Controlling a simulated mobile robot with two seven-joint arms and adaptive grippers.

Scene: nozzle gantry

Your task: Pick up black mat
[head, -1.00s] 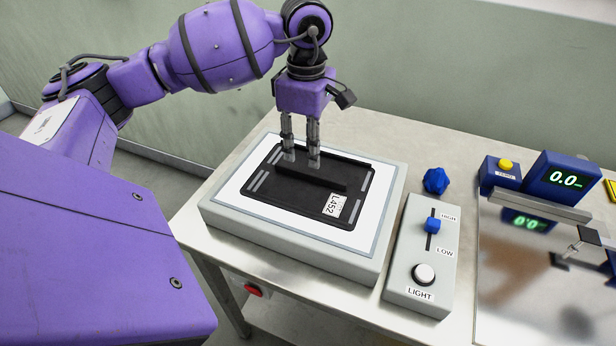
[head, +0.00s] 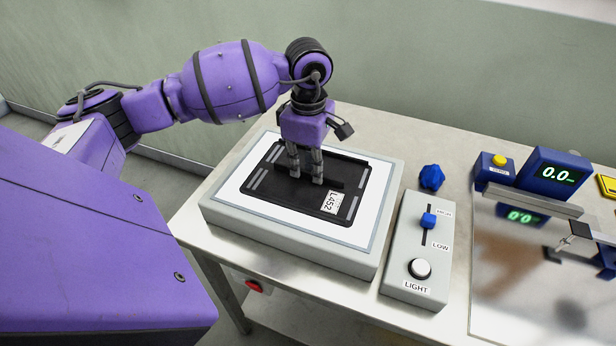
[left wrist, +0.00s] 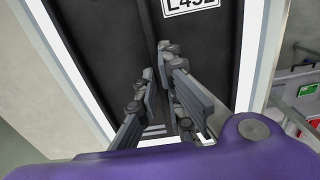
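The black mat (head: 270,198) lies flat on a white-topped grey box. It has a raised ridge along its middle and a white label, "L452", near its right end. My left gripper (head: 306,181) points straight down, its fingertips low at the ridge. In the left wrist view, the mat (left wrist: 105,35) fills the upper middle. The fingers of the left gripper (left wrist: 162,66) are close together, one on each side of the ridge line. Whether they press on the ridge is hidden. My right gripper is not in view.
A grey light control box (head: 418,262) with a blue slider stands close on the right, a blue faceted knob (head: 431,177) behind it. Further right are a display (head: 553,174) reading 0.0 and a mirror-like plate (head: 500,270). The wall is behind the table.

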